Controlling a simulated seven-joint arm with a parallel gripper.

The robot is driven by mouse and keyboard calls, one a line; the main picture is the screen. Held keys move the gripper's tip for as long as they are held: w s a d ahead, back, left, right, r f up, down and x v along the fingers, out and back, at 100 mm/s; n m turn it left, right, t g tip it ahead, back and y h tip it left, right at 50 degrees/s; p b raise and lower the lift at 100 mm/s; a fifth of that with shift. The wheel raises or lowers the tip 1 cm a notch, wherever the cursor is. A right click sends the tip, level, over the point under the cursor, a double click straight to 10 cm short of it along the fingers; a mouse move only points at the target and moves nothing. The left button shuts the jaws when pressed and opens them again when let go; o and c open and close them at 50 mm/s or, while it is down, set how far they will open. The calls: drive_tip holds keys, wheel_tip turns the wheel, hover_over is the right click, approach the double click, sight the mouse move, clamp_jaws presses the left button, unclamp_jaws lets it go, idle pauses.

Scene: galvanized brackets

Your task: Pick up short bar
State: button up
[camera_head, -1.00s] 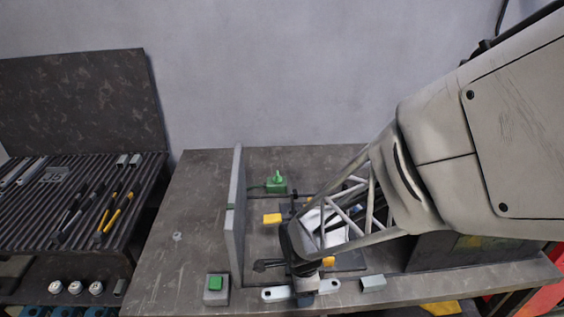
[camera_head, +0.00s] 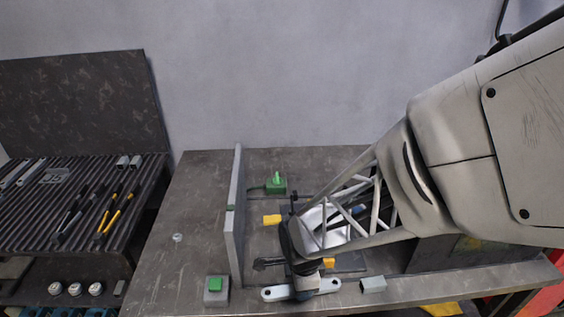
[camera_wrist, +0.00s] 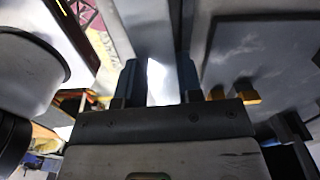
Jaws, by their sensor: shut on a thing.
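The short bar (camera_head: 328,286) is a pale grey flat piece with rounded ends and a hole near each end. In the head view it lies across my gripper (camera_head: 304,289) at the front of the table, with its middle hidden by the gripper. My gripper is shut on that middle part. In the wrist view a bright strip of the bar (camera_wrist: 160,85) shows between the two dark fingers of my gripper (camera_wrist: 160,75). I cannot tell whether the bar touches the table or is just above it.
An upright grey plate (camera_head: 235,220) stands left of my gripper. A grey box with a green button (camera_head: 215,285) is at the front left. A small grey block (camera_head: 373,284) lies just right of the bar. A green part (camera_head: 276,184) and yellow block (camera_head: 271,219) are behind.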

drive_tip(key=r, duration=0.2)
drive_tip(key=shift+s+d+r, duration=0.1)
drive_tip(key=shift+s+r, duration=0.2)
drive_tip(key=shift+s, duration=0.1)
drive_tip(key=s+d+r, duration=0.1)
drive_tip(key=s+d, duration=0.2)
drive_tip(key=s, duration=1.1)
drive_tip(key=shift+s+d+r, duration=0.15)
drive_tip(key=shift+s+d, duration=0.15)
drive_tip(key=shift+d, duration=0.1)
drive_tip(key=shift+w, duration=0.15)
drive_tip(key=w+d+r+n, duration=0.1)
drive_tip(key=w+n, duration=0.4)
drive_tip(key=w+d+r+n, duration=0.1)
drive_tip(key=w+n, duration=0.4)
drive_tip(key=w+d+r+n, duration=0.1)
drive_tip(key=w+n, duration=0.4)
drive_tip(key=shift+w+d+r, duration=0.2)
drive_tip(key=shift+w+r, duration=0.05)
drive_tip(key=shift+w, duration=0.05)
drive_tip(key=shift+w+d+r+n, duration=0.1)
drive_tip(key=shift+w+d+n, duration=0.1)
drive_tip(key=shift+w+n, duration=0.3)
drive_tip(key=shift+w+d+n, duration=0.2)
drive_tip(key=shift+w+n, duration=0.25)
drive_tip(key=shift+n, duration=0.05)
drive_tip(key=shift+w, duration=0.1)
